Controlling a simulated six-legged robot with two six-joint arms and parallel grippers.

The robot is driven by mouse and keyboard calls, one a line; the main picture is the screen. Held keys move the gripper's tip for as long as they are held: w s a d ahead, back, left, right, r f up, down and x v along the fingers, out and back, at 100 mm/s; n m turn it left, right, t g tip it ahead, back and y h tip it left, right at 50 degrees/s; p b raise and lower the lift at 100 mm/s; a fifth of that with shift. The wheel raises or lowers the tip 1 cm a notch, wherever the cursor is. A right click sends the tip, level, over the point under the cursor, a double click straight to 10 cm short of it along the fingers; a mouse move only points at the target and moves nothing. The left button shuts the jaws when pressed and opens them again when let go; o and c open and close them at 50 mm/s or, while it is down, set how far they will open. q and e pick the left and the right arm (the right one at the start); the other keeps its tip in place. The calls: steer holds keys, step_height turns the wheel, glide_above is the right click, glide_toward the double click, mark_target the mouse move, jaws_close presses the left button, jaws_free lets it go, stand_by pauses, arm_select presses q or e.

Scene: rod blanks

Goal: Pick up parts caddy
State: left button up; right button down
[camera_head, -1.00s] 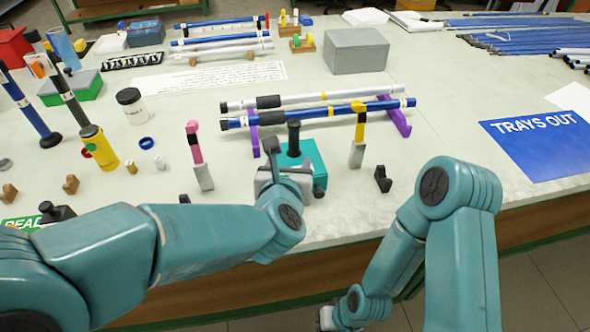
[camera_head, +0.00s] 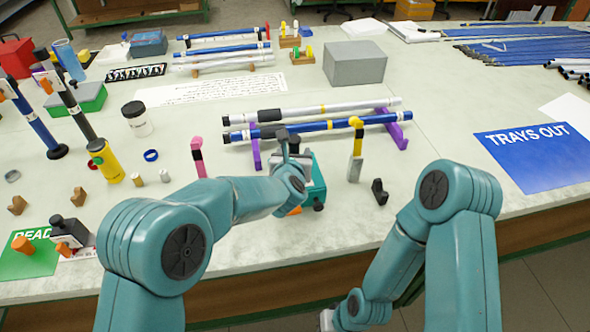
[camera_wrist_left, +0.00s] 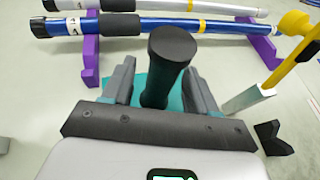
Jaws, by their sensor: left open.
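The parts caddy appears to be the teal block (camera_head: 317,186) with an upright black handle (camera_head: 294,143), standing near the table's front edge. My left gripper (camera_head: 298,163) is at the caddy and hides much of it. In the left wrist view, the black handle (camera_wrist_left: 170,65) rises between the two spread fingers of my left gripper (camera_wrist_left: 158,88), with teal showing below. The fingers are open; whether either touches the handle I cannot tell. My right gripper (camera_head: 327,320) hangs low at the bottom edge, partly cut off.
Blue and white rods (camera_head: 330,123) lie on purple stands (camera_head: 396,133) behind the caddy. Clear table lies right, before the blue sign (camera_head: 535,155).

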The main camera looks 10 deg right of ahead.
arm_select(q)
jaws_close()
steer(key=shift+r, duration=0.15)
step_height(320, 180, up, 20)
steer(key=p, duration=0.5)
steer(key=shift+f, duration=0.2)
step_height(320, 180, down, 18)
steer(key=b, duration=1.7)
steer(key=shift+r, duration=0.1)
steer(key=shift+f+b, duration=1.05)
steer(key=shift+b, duration=0.15)
